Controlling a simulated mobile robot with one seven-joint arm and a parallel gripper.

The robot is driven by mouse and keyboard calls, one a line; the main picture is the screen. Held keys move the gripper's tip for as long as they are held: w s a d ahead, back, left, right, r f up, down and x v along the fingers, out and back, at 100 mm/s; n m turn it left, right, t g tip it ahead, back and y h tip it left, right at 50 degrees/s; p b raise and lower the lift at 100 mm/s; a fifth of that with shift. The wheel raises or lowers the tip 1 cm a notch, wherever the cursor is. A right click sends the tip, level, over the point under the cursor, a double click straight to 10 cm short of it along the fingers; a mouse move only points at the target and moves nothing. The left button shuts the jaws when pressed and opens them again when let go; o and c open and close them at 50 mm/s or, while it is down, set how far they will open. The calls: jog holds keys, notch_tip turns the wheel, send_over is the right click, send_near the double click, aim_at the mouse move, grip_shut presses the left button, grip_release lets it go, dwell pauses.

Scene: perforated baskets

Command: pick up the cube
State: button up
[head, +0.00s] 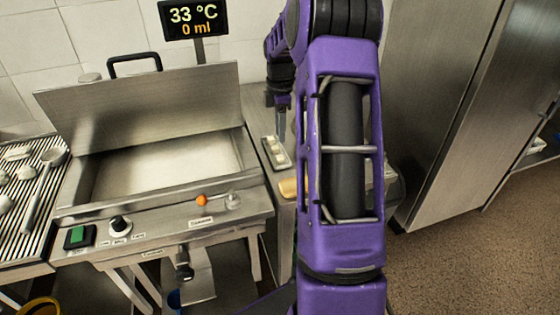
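I cannot make out a clear single cube. A small dark tray (275,153) with a few pale, blocky pieces lies on the narrow steel counter, left of my arm; whether one is the cube is too small to tell. My purple arm fills the middle of the head view and hides much of that counter. The end of my gripper (282,124) shows as a dark narrow shape pointing down, just above and behind the tray. Its fingers are not distinct, and I see nothing clearly held.
A steel pan (160,168) with a raised lid (145,105) stands at left. A ribbed surface (35,190) with ladles is at far left. A tan block-like item (291,187) is partly behind my arm. A tall steel cabinet (445,100) stands at right, with open floor beside it.

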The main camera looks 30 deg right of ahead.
aim_at(280, 157)
notch_tip(280, 157, down, 9)
jog(key=shift+r, duration=0.1)
grip_shut()
dwell(0.4)
